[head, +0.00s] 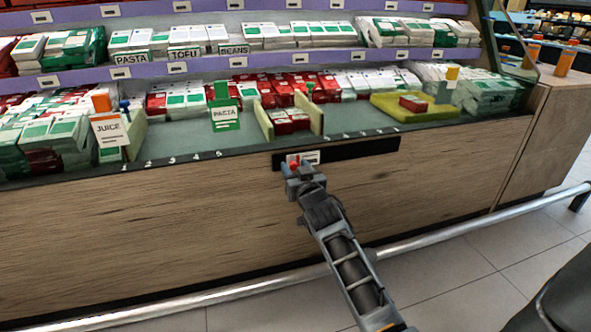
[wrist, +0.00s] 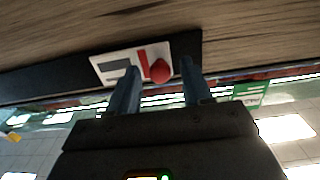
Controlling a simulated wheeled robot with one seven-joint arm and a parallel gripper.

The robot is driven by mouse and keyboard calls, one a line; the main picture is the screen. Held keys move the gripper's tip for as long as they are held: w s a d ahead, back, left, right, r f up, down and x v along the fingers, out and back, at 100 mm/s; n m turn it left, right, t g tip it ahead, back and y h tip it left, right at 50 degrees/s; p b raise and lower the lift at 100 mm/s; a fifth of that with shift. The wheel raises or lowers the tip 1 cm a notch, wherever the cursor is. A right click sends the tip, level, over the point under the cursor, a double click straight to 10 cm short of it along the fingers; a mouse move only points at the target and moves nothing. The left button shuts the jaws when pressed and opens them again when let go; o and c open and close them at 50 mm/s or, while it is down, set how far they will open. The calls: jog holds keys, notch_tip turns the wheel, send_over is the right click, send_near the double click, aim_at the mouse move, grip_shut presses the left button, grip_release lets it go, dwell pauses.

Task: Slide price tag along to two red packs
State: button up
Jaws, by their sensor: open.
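The price tag (head: 312,157) is a white card on a black rail (head: 365,150) along the counter front. In the wrist view the tag (wrist: 118,66) shows grey and red marks, with a red knob (wrist: 160,71) at one side. My gripper (head: 295,167) is at the tag in the head view. In the wrist view my open gripper (wrist: 160,88) has its fingers on either side of the knob; contact cannot be told. Red packs (head: 290,122) stand between two cream dividers above the rail; their exact count is unclear.
A yellow-green tray (head: 440,113) with one red pack (head: 412,103) is to the right. PASTA (head: 224,113) and JUICE (head: 109,130) signs stand left. Small numbers mark the ledge at left. A metal bar (head: 440,237) runs low along the counter.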

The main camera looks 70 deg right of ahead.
jog(key=v, duration=0.7)
jog(key=shift+s+a, duration=0.25)
jog(key=shift+s, duration=0.05)
dwell(0.4)
jog(key=s+a+f+n+t+y, duration=0.2)
jog(key=s+a+n+y, duration=0.1)
jog(key=a, duration=0.8)
jog(key=s+a+f+n+t+y, duration=0.1)
jog(key=s+a+f+n+y, duration=0.15)
jog(key=a, duration=0.85)
jog(key=s+a+r+n+y, duration=0.2)
jog(key=s+a+r+y, duration=0.2)
jog(key=s+a, duration=0.45)
jog(key=s+a+r+n+y, duration=0.3)
jog(key=s+a+r+y, duration=0.1)
jog(key=s+a, duration=0.4)
notch_tip(320, 180, up, 30)
jog(key=s+d+p, duration=0.1)
jog(key=p, duration=2.9)
jog(key=shift+d+f+m, duration=0.1)
jog(key=shift+f+m, duration=0.1)
jog(key=shift+m, duration=0.05)
